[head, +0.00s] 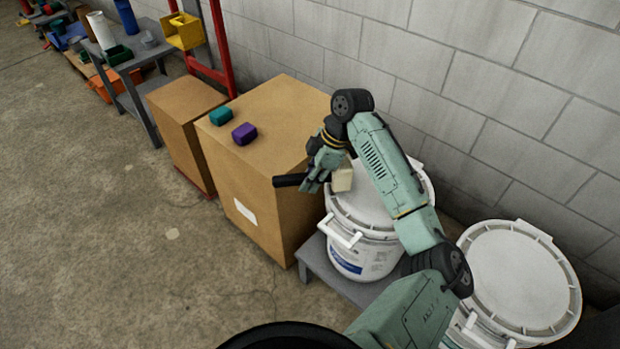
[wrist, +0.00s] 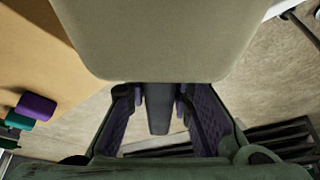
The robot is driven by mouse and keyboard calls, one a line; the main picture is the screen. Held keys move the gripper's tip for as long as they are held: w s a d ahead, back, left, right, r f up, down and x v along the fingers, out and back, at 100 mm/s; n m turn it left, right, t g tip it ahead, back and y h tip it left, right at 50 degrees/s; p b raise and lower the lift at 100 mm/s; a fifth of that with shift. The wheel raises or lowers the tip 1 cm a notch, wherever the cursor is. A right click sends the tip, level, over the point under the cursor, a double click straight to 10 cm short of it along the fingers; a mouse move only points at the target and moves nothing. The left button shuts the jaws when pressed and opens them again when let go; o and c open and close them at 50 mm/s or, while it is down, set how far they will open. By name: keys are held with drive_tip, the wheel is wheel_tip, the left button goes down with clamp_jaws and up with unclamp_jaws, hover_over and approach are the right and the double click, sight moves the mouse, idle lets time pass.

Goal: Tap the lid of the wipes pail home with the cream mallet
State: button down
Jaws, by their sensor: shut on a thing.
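My gripper (head: 318,178) is shut on the dark handle of the cream mallet (head: 343,177). The mallet's head is just right of the fingers, and its handle sticks out to the left. In the wrist view the pale mallet head (wrist: 160,40) fills the top middle, with the handle between my fingers (wrist: 158,112). The mallet head is in front of or over the left part of the lid (head: 365,207) of a white pail (head: 362,256) with a blue label. I cannot tell whether they touch. My arm hides the lid's right part, so its seating is unclear.
The pail stands on a low grey bench (head: 318,262). A second white lidded pail (head: 515,280) is at right. A large carton (head: 245,175) at left carries a teal block (head: 221,116) and a purple block (head: 244,134). A block wall (head: 460,80) rises behind. Open floor (head: 110,220) lies left.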

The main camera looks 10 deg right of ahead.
drive_tip(key=shift+r+p, duration=0.7)
drive_tip(key=shift+r, duration=0.75)
wheel_tip(320, 180, up, 4)
drive_tip(key=p, duration=0.3)
